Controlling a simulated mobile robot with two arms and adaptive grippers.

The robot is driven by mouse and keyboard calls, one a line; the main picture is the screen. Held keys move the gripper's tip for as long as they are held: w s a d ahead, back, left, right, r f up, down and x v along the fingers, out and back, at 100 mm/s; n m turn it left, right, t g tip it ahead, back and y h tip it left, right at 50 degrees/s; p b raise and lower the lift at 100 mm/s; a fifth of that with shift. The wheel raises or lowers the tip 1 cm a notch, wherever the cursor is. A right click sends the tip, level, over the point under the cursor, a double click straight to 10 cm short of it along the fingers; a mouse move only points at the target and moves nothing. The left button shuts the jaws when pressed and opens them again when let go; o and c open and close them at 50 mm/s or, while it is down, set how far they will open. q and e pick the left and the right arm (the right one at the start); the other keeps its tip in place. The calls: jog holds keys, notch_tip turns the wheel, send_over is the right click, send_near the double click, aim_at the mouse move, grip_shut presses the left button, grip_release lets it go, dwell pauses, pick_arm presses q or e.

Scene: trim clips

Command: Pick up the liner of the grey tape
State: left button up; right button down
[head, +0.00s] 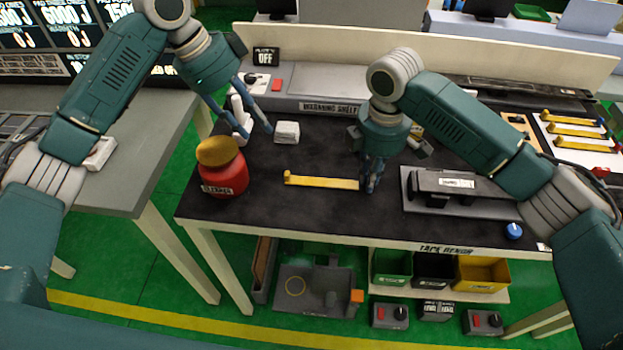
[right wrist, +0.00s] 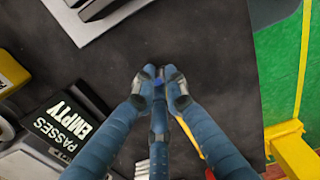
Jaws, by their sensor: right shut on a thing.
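A yellow strip (head: 320,182) with a raised round left end lies on the black mat of the table. My right gripper (head: 370,188) points down at its right end. The yellow of the strip is mostly hidden behind a finger there. I cannot tell a grey tape or its liner by sight. My left gripper (head: 257,132) is open and empty above the mat, between the red jar and a white block (head: 287,132).
A red jar (head: 224,180) with a yellow lid stands at the left. A dark part on a grey fixture (head: 415,205) and a blue knob (head: 514,231) are at the right. A board (head: 555,150) holds several yellow strips. The front middle of the mat is clear.

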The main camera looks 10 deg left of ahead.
pick_arm(q)
jog(key=shift+g, duration=0.7)
jog(key=s+d+f, duration=0.1)
jog(key=f, duration=0.1)
jog(key=s+d+f, duration=0.2)
jog(key=f, duration=0.1)
jog(key=shift+d+f, duration=0.3)
jog(key=shift+f, duration=0.05)
jog(key=shift+x, duration=3.05)
jog(key=shift+s, duration=0.1)
jog(key=shift+c, duration=0.5)
jog(key=c, duration=0.7)
